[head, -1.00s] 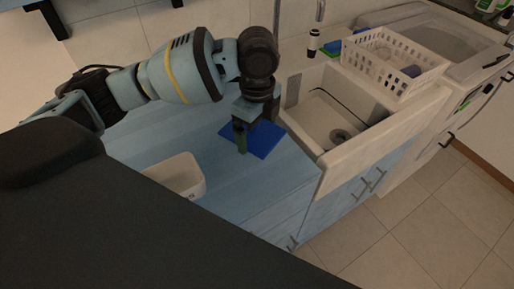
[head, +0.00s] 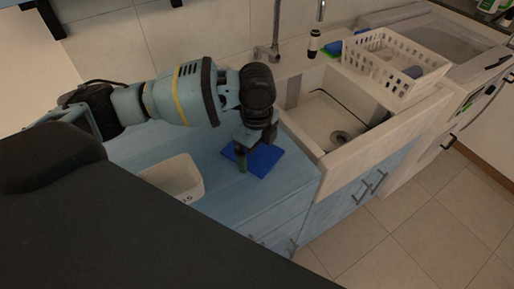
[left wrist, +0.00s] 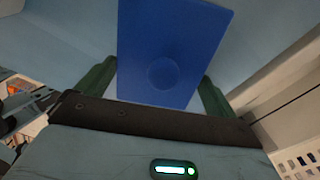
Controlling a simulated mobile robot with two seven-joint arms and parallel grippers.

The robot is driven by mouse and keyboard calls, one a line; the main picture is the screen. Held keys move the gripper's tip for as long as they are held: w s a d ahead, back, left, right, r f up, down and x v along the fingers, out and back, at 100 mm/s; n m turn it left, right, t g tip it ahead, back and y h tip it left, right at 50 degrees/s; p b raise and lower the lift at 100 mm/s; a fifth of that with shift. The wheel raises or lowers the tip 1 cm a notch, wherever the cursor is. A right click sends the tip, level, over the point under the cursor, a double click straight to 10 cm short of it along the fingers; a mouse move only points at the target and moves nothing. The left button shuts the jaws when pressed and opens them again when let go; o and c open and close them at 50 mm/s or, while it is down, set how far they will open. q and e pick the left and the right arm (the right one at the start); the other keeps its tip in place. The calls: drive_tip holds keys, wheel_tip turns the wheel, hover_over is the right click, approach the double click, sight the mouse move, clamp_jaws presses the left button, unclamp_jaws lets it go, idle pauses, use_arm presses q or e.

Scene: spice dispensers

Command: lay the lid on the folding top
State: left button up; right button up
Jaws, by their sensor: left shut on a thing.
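The lid looks like a flat blue square panel (head: 265,162) with a round raised spot, seen large in the left wrist view (left wrist: 172,40). My left gripper (head: 242,160) is shut on it, its dark green fingers (left wrist: 158,85) on either side of the panel. The panel lies roughly level over the light blue top (head: 225,205), the likely folding top. I cannot tell whether it touches that surface. The arm hides the panel's far part in the head view. My right gripper is not in view.
A white open container (head: 180,180) stands on the blue top to the left of the panel. A white sink (head: 330,125) borders the top on the right, with a white basket (head: 395,62) beyond it. The top's front part is clear.

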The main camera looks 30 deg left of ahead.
use_arm(q)
drive_tip(key=shift+f, duration=0.1)
drive_tip(key=o, duration=0.6)
drive_tip(key=shift+o, duration=0.2)
wheel_tip(320, 180, up, 11)
drive_tip(key=shift+f+p, duration=0.15)
drive_tip(key=shift+p, duration=0.4)
drive_tip(key=shift+r, duration=0.8)
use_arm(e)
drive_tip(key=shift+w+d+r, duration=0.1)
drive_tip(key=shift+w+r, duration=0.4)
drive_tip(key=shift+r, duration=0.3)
